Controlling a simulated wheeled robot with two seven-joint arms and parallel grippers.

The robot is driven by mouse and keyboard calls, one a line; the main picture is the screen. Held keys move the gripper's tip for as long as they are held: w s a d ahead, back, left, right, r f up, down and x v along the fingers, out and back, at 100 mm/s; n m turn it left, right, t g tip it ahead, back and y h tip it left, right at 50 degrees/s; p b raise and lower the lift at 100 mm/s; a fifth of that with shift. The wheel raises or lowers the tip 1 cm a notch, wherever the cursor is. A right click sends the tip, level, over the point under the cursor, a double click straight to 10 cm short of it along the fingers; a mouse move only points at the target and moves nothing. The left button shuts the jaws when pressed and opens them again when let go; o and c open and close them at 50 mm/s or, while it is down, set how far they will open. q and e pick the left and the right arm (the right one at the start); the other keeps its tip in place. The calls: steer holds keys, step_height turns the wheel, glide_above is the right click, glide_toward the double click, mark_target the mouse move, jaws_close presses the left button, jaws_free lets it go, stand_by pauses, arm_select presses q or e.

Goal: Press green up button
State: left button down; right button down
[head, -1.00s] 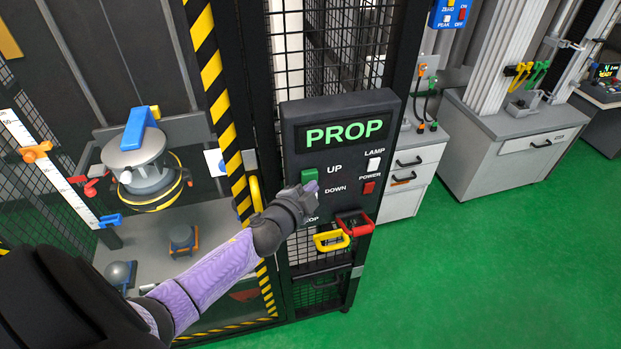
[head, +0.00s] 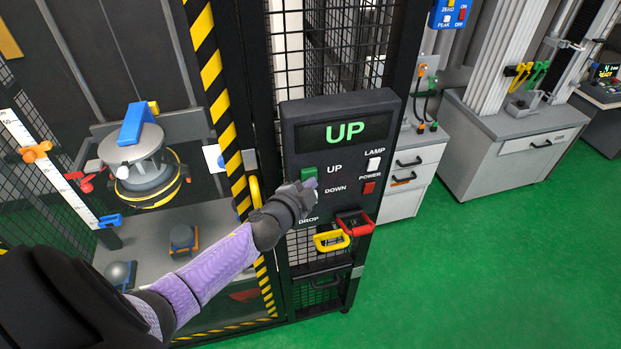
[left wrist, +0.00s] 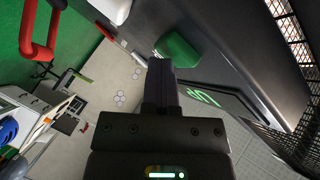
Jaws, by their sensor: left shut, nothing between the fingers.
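The green up button (head: 309,174) is on the dark control panel (head: 318,150), left of the UP label. The panel's screen (head: 345,131) reads UP in green. My left gripper (head: 308,187) is shut and empty, with its tips at the button's lower edge in the head view. In the left wrist view the shut fingers (left wrist: 160,68) reach up to the green button (left wrist: 178,50), and they look to be touching or very close to it. Part of the button and the DOWN button are hidden behind the gripper. My right gripper is not in view.
Below the panel hang a yellow handle (head: 331,241) and a red handle (head: 355,224). A white lamp switch (head: 374,163) and a red power switch (head: 369,187) are at the panel's right. Left is the tower with its grey carriage (head: 147,165). Green floor is clear at right.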

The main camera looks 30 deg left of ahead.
arm_select(q)
steer(key=shift+s+d, duration=0.6)
steer(key=shift+d, duration=0.15)
steer(key=shift+s+d+p, duration=0.6)
steer(key=shift+s+d, duration=1.05)
steer(key=shift+d, duration=0.2)
